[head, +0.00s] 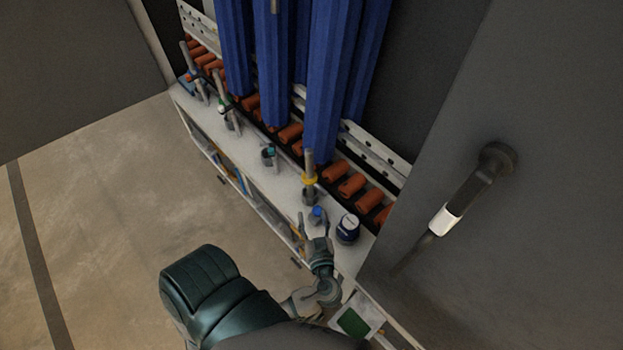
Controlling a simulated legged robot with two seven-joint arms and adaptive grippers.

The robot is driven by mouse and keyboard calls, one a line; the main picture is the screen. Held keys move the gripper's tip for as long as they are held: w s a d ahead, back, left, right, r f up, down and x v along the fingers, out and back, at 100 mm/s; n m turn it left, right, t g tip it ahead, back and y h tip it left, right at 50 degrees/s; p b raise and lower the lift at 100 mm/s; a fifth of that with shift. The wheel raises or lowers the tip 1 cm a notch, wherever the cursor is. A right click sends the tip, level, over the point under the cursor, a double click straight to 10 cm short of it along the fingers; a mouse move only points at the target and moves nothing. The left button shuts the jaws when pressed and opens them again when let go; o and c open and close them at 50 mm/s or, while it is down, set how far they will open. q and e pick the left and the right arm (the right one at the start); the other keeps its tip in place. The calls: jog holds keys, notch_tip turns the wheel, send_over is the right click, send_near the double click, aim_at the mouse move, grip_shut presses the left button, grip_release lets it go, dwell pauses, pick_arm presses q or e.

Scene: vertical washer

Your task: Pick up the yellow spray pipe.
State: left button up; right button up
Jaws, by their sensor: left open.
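The yellow spray pipe (309,180) stands upright on the white ledge, a grey tube with a yellow collar. My left gripper (314,224) is open at the ledge's front edge, nearer to me than the pipe and apart from it in the picture. A small blue-topped holder (317,213) shows by its fingertips; I cannot tell whether they touch it. My right gripper is not in view.
A dark blue and white round container (347,229) stands right of the gripper. Other upright pipes (223,92) stand farther left along the ledge (268,185). Blue hanging strips (330,80) and orange rollers (351,185) lie behind. A grey door with a handle (470,190) bounds the right.

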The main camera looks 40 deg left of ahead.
pick_arm(q)
jog(key=w+a+r+t, duration=0.1)
jog(key=w+a+r, duration=0.1)
jog(key=y, duration=0.1)
send_near(310, 170)
jog(key=shift+n, duration=0.3)
jog(key=x, duration=0.2)
jog(key=p+x, duration=0.1)
jog(key=x, duration=0.1)
jog(key=shift+a+r, duration=0.15)
jog(key=shift+r, duration=0.25)
jog(key=x, duration=0.6)
jog(key=shift+w+a+f, duration=0.25)
jog(key=shift+w+a, duration=0.1)
jog(key=shift+w, duration=0.1)
jog(key=shift+r, duration=0.1)
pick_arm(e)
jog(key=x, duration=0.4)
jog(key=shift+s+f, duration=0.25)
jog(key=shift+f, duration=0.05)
pick_arm(q)
jog(key=c, duration=0.9)
jog(key=shift+a, duration=0.1)
grip_shut()
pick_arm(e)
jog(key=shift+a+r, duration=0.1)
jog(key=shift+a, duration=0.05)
